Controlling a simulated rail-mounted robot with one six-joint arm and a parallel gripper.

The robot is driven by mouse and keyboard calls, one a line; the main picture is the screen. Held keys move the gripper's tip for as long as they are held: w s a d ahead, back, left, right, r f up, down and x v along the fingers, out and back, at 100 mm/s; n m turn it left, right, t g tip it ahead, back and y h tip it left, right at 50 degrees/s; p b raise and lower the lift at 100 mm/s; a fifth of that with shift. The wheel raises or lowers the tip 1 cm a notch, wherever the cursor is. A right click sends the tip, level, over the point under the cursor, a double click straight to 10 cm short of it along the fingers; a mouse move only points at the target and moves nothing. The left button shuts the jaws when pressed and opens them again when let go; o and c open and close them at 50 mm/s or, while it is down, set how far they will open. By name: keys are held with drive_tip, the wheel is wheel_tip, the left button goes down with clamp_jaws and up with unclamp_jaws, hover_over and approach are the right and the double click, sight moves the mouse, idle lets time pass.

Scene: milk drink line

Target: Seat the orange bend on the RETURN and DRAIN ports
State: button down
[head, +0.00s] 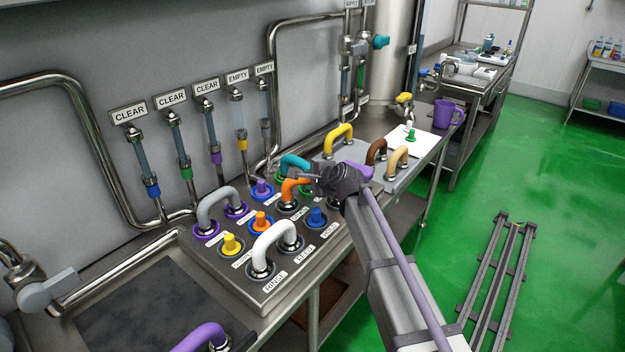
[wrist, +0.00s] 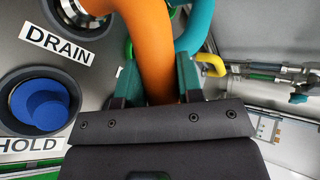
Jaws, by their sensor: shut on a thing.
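The orange bend (head: 292,186) is on the port panel (head: 215,262), near its back right in the head view. My gripper (head: 316,178) is shut on it. In the wrist view the orange bend (wrist: 150,45) passes between the two green fingers of my gripper (wrist: 160,80). One metal end of the bend is at the port beside the DRAIN label (wrist: 57,44); I cannot tell if it is fully down. The other end and the RETURN port are hidden by my gripper and the bend.
A teal bend (head: 293,162) stands close behind the orange one. The HOLD port with a blue plug (head: 316,217) is in front. A white bend (head: 275,240), a grey bend (head: 215,200) and several plugs occupy the panel. A grey tray (head: 345,178) with yellow, brown and tan bends lies right.

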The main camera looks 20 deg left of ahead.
drive_tip(key=shift+f, duration=0.4)
drive_tip(key=shift+r, duration=0.1)
drive_tip(key=c, duration=0.7)
unclamp_jaws()
drive_tip(key=p+v, duration=0.5)
drive_tip(key=v, duration=0.6)
